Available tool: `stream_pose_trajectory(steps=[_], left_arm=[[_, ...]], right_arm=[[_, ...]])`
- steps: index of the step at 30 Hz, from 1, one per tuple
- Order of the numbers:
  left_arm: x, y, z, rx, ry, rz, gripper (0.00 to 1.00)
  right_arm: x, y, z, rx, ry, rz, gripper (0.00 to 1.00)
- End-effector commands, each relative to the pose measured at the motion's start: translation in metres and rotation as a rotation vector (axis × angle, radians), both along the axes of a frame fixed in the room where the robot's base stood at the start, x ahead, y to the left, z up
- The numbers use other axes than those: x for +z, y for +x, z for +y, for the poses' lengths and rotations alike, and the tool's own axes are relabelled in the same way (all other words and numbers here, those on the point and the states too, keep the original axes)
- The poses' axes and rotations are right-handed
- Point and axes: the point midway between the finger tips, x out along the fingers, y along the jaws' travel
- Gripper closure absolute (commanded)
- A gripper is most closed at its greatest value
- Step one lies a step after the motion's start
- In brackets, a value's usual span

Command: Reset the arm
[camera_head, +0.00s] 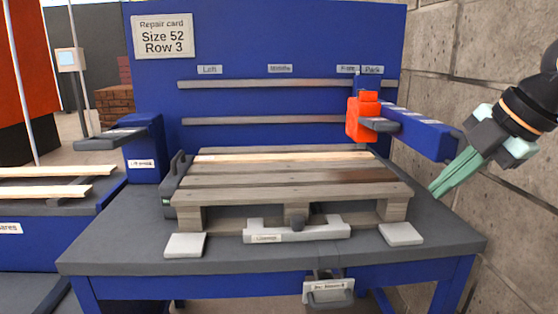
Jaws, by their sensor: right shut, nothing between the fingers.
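My right gripper (447,183) comes in from the right edge, with pale green fingers closed together and nothing between them. It hangs in the air in front of the brick wall, right of the workbench and its pallet, apart from both. The blue gantry arm (425,133) with an orange block (362,117) stands just left of my right gripper, over the right side of the bench. My left gripper is not in view.
A wooden pallet (290,172) lies on the grey workbench (130,235), behind a grey clamp (298,231). A card (163,35) on the blue back panel reads "Size 52 Row 3". Loose planks (45,190) lie on the left bench. A brick wall (450,50) bounds the right.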

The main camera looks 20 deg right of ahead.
Motion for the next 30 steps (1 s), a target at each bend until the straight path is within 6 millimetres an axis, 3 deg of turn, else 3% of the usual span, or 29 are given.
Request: stream_pose_trajectory(steps=[1, 6, 9, 13, 21, 25, 30], left_arm=[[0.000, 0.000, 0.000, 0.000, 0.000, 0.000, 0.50], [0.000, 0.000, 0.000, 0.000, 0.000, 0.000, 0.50], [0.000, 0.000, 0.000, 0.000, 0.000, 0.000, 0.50], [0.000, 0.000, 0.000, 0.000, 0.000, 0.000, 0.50], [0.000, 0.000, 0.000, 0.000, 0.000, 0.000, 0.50], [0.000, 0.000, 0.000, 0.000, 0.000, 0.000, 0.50], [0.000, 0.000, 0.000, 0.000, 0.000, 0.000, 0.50]], right_arm=[[-0.021, 0.008, 0.015, 0.083, 0.053, 0.012, 1.00], [-0.086, 0.026, 0.076, 0.366, 0.265, 0.004, 1.00], [-0.120, 0.028, 0.118, 0.513, 0.429, -0.037, 1.00], [-0.150, 0.022, 0.170, 0.642, 0.650, -0.127, 1.00], [-0.170, 0.002, 0.249, 0.656, 1.084, -0.405, 1.00], [-0.169, -0.004, 0.270, 0.545, 1.247, -0.552, 1.00], [-0.168, -0.006, 0.281, 0.311, 1.389, -0.721, 1.00]])
